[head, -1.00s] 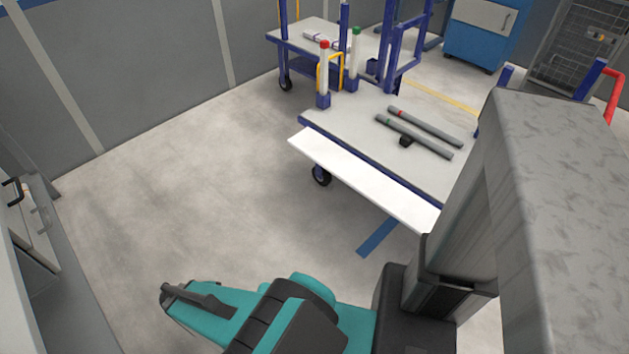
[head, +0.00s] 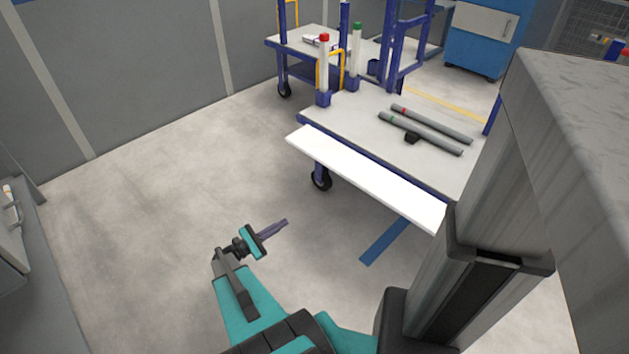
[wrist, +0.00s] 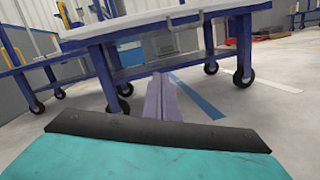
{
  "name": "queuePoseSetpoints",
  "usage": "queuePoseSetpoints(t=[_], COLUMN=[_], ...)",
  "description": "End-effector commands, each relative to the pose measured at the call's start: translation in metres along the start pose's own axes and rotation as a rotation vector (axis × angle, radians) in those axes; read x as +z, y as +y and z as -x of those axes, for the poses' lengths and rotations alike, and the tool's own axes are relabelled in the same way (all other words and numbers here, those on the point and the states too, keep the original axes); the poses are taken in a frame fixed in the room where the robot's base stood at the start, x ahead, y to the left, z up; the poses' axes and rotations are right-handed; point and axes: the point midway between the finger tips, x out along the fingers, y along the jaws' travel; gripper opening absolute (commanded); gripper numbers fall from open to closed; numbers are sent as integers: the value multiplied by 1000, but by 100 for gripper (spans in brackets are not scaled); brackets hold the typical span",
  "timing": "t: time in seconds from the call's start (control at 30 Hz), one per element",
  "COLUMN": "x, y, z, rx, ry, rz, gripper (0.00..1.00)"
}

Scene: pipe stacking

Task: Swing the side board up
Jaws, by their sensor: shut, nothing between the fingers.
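The white side board (head: 365,176) runs along the near long edge of the blue-framed cart in the head view, sticking out from it. In the wrist view its edge seems to show at the top as a pale strip (wrist: 140,22) above the blue frame. My gripper (head: 284,222) is left of and nearer than the board, apart from it, over open floor. Its fingers are shut and empty, and they point toward the cart. In the wrist view the closed fingers (wrist: 158,98) point at the space below the cart top.
Two grey pipes (head: 430,125) and a small black part lie on the cart top (head: 365,110). Posts with red (head: 323,70) and green (head: 356,55) caps stand at its far left corner. A blue cabinet (head: 482,35) is behind. The floor left of the cart is free.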

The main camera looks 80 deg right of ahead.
Motion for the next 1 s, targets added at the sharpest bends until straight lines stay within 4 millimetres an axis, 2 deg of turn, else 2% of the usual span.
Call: queuePoseSetpoints(t=[0.03, 0.3, 0.5, 0.7, 1.0], x=[-15, -29, -41, -48, -46], y=[4, 30, 42, 49, 51], z=[-15, -79, -119, -143, -149], rx=[17, 131, 208, 263, 286], ry=[-47, -300, -485, -617, -668], rz=[15, 111, 188, 244, 267], gripper=[0, 0, 0, 0, 0])
